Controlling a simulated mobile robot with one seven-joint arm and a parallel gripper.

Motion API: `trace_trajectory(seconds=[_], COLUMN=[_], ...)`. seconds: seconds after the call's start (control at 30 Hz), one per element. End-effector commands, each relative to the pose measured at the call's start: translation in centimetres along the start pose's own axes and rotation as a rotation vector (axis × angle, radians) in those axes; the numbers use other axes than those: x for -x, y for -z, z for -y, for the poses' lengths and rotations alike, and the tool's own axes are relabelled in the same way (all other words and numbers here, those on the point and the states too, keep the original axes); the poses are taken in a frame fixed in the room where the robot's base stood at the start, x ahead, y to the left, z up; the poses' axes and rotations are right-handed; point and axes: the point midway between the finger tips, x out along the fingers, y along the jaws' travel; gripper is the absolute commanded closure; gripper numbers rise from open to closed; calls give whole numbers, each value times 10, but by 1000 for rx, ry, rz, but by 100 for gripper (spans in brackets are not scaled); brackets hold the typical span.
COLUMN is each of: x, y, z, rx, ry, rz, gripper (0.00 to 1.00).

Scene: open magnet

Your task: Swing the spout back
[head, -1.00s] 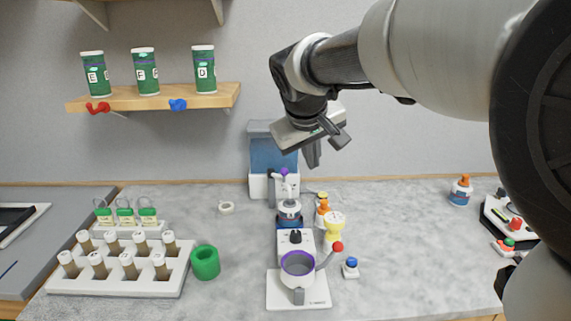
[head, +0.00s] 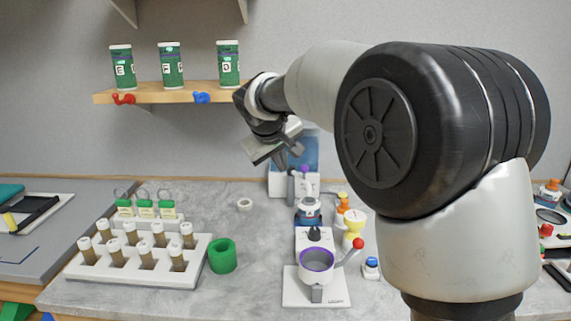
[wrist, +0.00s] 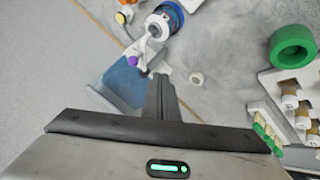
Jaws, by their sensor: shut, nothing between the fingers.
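A tank with a blue body (head: 312,150) and white base stands at the back of the counter. A white spout (head: 306,187) with a purple knob (head: 304,170) shows in front of it, above a small blue-banded vessel (head: 308,217). In the wrist view the spout (wrist: 143,45), purple knob (wrist: 133,61), tank (wrist: 125,82) and blue-banded vessel (wrist: 171,14) also show. My gripper (head: 297,150) is shut and empty, above and slightly left of the spout, in front of the tank. Its closed fingers (wrist: 160,85) appear apart from the knob.
A white stand with a purple-ringed cup (head: 317,260) and a red-knobbed lever (head: 358,243) is in front. A green ring (head: 222,256) and a vial rack (head: 190,275) stand left. A shelf (head: 150,97) with green jars is above left.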

Motion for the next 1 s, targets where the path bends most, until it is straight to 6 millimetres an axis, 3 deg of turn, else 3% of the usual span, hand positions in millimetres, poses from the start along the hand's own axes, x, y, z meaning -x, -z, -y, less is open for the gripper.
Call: trace_trajectory(seconds=[0.37, 0.43, 0.6, 1.0], x=[-82, -83, -90, -92], y=[-2, 1, 2, 3], z=[1, -15, -32, -38], rx=[-1, -5, -3, -1], ry=[1, -3, 0, 0], rz=[3, 1, 1, 1], gripper=[100, 100, 100, 100])
